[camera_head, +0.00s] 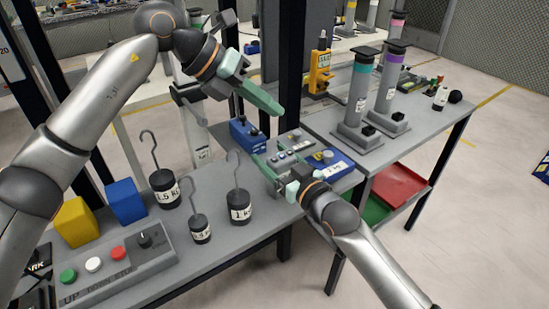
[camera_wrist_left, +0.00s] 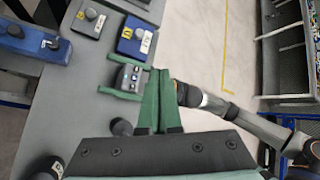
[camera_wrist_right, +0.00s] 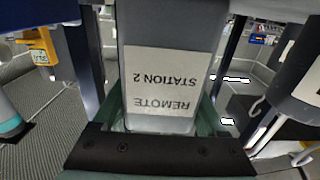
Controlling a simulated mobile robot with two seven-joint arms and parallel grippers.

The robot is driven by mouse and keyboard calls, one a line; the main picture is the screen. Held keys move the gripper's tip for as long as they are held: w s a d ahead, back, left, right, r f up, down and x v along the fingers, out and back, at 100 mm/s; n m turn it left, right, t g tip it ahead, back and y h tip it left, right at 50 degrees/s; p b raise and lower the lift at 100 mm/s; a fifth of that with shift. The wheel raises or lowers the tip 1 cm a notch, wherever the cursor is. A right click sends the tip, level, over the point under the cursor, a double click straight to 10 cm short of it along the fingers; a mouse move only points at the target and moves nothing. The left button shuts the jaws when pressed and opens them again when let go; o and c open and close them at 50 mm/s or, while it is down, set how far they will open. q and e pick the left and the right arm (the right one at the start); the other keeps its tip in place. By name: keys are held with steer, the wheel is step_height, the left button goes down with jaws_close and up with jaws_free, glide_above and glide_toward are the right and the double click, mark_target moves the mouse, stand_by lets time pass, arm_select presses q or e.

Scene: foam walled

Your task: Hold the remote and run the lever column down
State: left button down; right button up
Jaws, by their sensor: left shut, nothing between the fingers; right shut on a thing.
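The remote (camera_head: 288,157) is a small grey box with buttons on top. It also shows in the left wrist view (camera_wrist_left: 130,79). Its label, "REMOTE STATION 2", fills the right wrist view (camera_wrist_right: 160,88). My right gripper (camera_head: 281,166) is shut on it, with green fingers along both sides. My left gripper (camera_head: 279,111) is shut and empty, above and beyond the remote in the head view; its green fingers meet beside the remote in the left wrist view (camera_wrist_left: 158,72). Tall grey columns with teal (camera_head: 358,95) and purple (camera_head: 386,82) bands stand on the right bench; which one is the lever column I cannot tell.
Blue boxes with knobs (camera_head: 246,134) (camera_head: 335,166) flank the remote. Hooked weights (camera_head: 240,206) (camera_head: 165,190) (camera_head: 200,230) stand on the near bench (camera_head: 215,260). A button panel (camera_head: 118,262), blue cube (camera_head: 126,201) and yellow cube (camera_head: 74,222) are left. An orange device (camera_head: 320,72) stands behind.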

mark_target(275, 160)
arm_select(q)
step_height(275, 160, down, 9)
steer(key=shift+r, duration=0.2)
stand_by(0.3)
steer(key=shift+f, duration=0.15)
stand_by(1.9)
steer(key=shift+f, duration=0.25)
